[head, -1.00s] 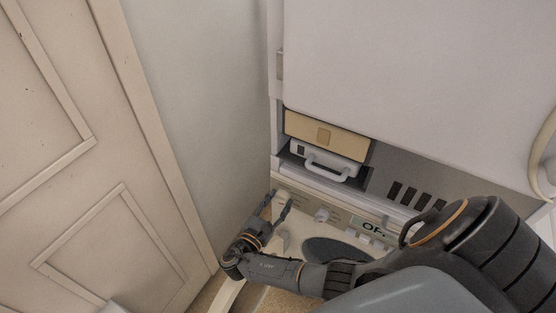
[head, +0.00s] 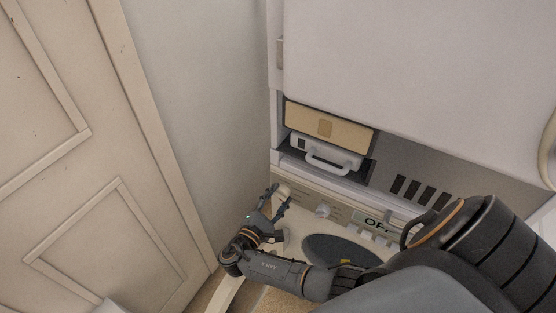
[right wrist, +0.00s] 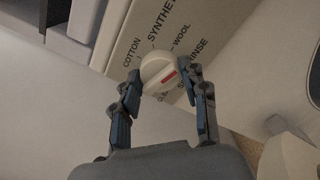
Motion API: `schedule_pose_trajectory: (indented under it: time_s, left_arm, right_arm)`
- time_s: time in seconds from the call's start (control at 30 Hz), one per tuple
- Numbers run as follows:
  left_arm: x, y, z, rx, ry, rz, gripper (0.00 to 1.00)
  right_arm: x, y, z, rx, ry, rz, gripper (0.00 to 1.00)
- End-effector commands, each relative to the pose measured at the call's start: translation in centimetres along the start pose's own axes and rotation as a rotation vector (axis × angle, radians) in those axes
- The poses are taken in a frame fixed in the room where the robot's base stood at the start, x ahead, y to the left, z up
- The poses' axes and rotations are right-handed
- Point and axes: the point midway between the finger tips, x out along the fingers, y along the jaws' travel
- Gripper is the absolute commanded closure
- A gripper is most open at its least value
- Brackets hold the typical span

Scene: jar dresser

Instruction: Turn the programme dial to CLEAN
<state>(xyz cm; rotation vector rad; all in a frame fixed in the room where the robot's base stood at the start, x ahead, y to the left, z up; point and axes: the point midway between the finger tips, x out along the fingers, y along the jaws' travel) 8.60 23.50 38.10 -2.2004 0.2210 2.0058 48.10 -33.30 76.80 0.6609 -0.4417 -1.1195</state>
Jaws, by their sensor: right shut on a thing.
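The programme dial (right wrist: 158,70) is a round white knob with a red mark. In the right wrist view it sits between the fingertips of my right gripper (right wrist: 160,80), which is shut on it. The red mark lies on the dial's right half, on the side of WOOL and RINSE; I cannot tell the exact setting. COTTON, SYNTHETIC, WOOL and RINSE read around it; another label is partly hidden by the dial and a finger. In the head view my right gripper (head: 278,198) is at the left end of the machine's control panel (head: 347,213). My left gripper is not in view.
A second white knob (head: 323,211) and a display reading OFF (head: 376,222) are to the right on the panel. A wall and a panelled door (head: 75,190) stand close on the left.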

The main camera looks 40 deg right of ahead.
Motion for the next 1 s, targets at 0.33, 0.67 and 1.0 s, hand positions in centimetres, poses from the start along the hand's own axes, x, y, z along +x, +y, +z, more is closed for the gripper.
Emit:
schedule_pose_trajectory:
  time_s: [0.33,0.67,1.0]
  left_arm:
    - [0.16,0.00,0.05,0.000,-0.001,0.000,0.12]
    - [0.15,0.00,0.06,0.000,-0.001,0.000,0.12]
    - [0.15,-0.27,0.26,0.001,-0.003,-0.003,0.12]
  right_arm:
    - [0.03,-0.01,0.03,0.031,-0.001,0.000,0.88]
    - [0.03,-0.01,0.03,0.030,-0.001,0.000,0.33]
    - [-0.19,-0.01,-0.01,0.030,0.000,0.000,0.33]
